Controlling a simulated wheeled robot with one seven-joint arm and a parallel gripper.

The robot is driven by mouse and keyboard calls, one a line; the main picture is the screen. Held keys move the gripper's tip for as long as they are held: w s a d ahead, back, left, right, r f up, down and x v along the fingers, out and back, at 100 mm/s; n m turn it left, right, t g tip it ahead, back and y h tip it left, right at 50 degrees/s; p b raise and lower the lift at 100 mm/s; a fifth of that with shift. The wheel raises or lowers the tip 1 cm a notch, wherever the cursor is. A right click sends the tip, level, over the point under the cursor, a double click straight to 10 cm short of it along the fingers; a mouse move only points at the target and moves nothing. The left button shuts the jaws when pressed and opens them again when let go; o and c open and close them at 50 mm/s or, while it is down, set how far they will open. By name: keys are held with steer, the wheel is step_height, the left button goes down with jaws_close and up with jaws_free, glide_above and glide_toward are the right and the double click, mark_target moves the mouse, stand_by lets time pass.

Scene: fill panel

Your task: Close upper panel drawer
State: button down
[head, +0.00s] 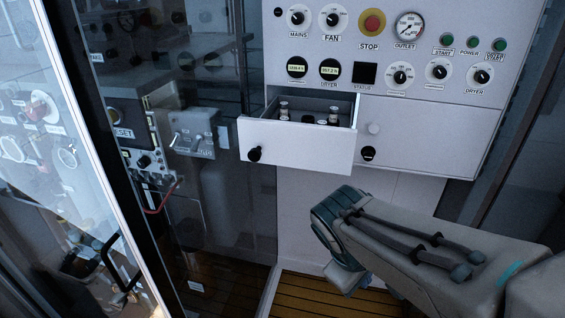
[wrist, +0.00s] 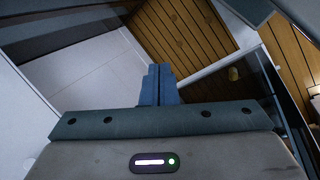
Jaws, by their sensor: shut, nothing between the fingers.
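The upper panel drawer (head: 296,144) is a white drawer pulled out of the white panel below the dials in the head view. It has a black knob at the left of its front, and small bottle-like items stand inside it. In the wrist view my gripper (wrist: 158,82) shows as two blue fingers pressed together with nothing between them. In the head view my arm is in the lower right, below and to the right of the drawer and apart from it. The fingertips are hidden in that view. I cannot make out the drawer in the wrist view.
The white control panel (head: 390,97) with dials, a red stop button (head: 372,22) and green buttons rises above the drawer. A flat white front (head: 430,137) lies right of it. A glass door with a dark frame (head: 110,170) stands at left. Slatted wooden floor (head: 335,296) lies below.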

steer(key=w+n+t+h+b, duration=0.2)
steer(key=w+n+t+h, duration=0.15)
steer(key=n, duration=0.45)
steer(key=n+t+y+b, duration=0.2)
steer(key=n+t, duration=1)
steer(key=n, duration=0.5)
glide_toward(288, 165)
steer(key=p+x, duration=0.1)
steer(key=x, duration=0.5)
steer(key=shift+w+r, duration=0.1)
steer(key=shift+w, duration=0.25)
